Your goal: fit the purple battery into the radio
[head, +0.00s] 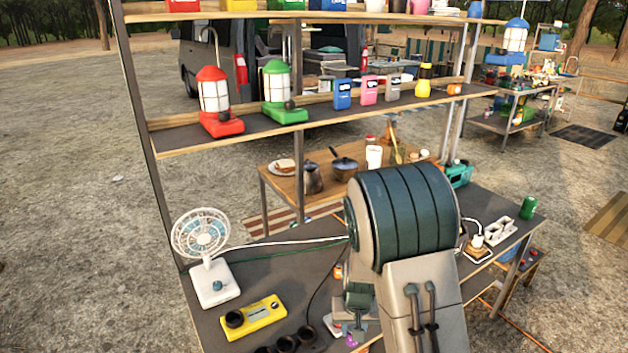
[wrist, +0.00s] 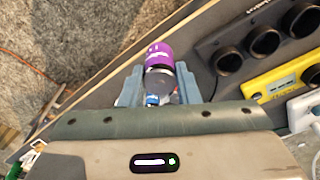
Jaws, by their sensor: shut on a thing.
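In the wrist view, the purple battery (wrist: 158,54), a cylinder with a purple end and a dark body, is between the two fingers of my gripper (wrist: 158,78), which is shut on it. It is held near the table's edge, with ground showing beyond. A yellow device (head: 265,317), apparently the radio, lies on the table at the lower left in the head view, with a round dark opening at its left end. It also shows in part at the right of the wrist view (wrist: 286,80), apart from the battery. My arm hides most of my gripper in the head view.
A black holder with several round cups (wrist: 265,40) lies between my gripper and the yellow device. A white fan (head: 213,284) stands behind the yellow device. Cables cross the table. A shelf (head: 330,118) with lanterns and small boxes spans above. A teal box (head: 460,175) stands farther back.

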